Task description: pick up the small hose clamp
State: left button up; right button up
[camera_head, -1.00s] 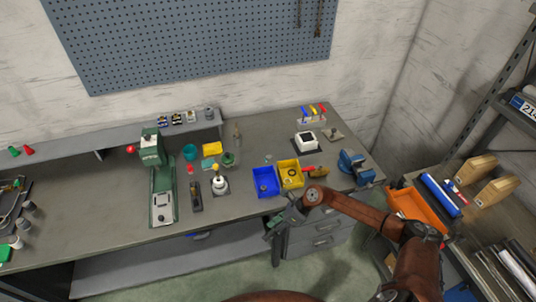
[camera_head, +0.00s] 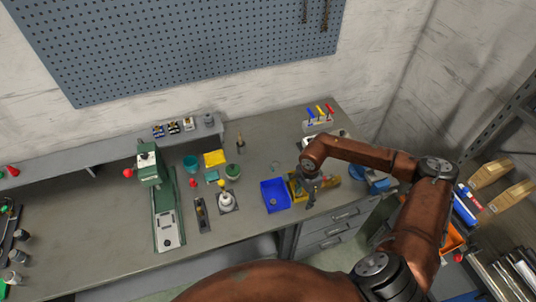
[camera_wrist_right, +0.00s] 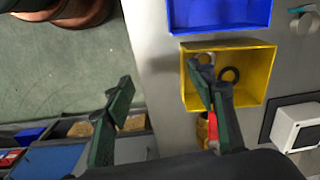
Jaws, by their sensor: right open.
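My right gripper (camera_head: 311,196) is over the front part of the yellow bin (camera_head: 293,190), seen from above in the head view. In the right wrist view the open, empty gripper (camera_wrist_right: 165,105) has one green finger over the yellow bin (camera_wrist_right: 252,52) and the other out past the bench's front edge. Inside that bin lie a dark ring (camera_wrist_right: 229,75) and a paler ring (camera_wrist_right: 206,57), partly hidden by the finger. I cannot tell for sure which ring is the small hose clamp. My left gripper is out of view.
A blue bin (camera_head: 276,190) stands beside the yellow one. A white box (camera_wrist_right: 300,127) and a red-and-yellow object (camera_wrist_right: 208,130) are near the yellow bin. A green press (camera_head: 160,195) stands further left. A faint small ring (camera_head: 275,165) lies on the bench behind the bins.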

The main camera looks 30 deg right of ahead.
aim_at(270, 166)
jog(key=i, duration=0.85)
